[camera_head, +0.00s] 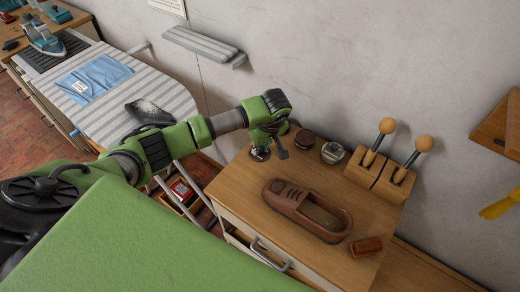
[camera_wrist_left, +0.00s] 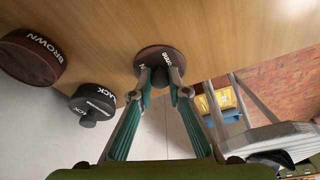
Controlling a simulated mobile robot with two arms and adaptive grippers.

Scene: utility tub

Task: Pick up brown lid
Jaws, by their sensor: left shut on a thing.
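The brown lid (camera_wrist_left: 160,57) is a round dark brown disc with white lettering and a small knob, in the middle of the left wrist view. My left gripper (camera_wrist_left: 160,82) is shut on its knob. In the head view my left gripper (camera_head: 264,143) is at the back left corner of the wooden cabinet top, and its fingers are partly hidden by the wrist. I cannot tell whether the lid still touches the wood. My right gripper is not in view.
Beside the lid are a round brown tin (camera_wrist_left: 30,58) and a smaller black knobbed piece (camera_wrist_left: 92,103). On the cabinet top (camera_head: 235,188) are a brown shoe (camera_head: 290,203), a brown block (camera_head: 366,246) and a wooden stand (camera_head: 378,176). An ironing board (camera_head: 160,90) stands left.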

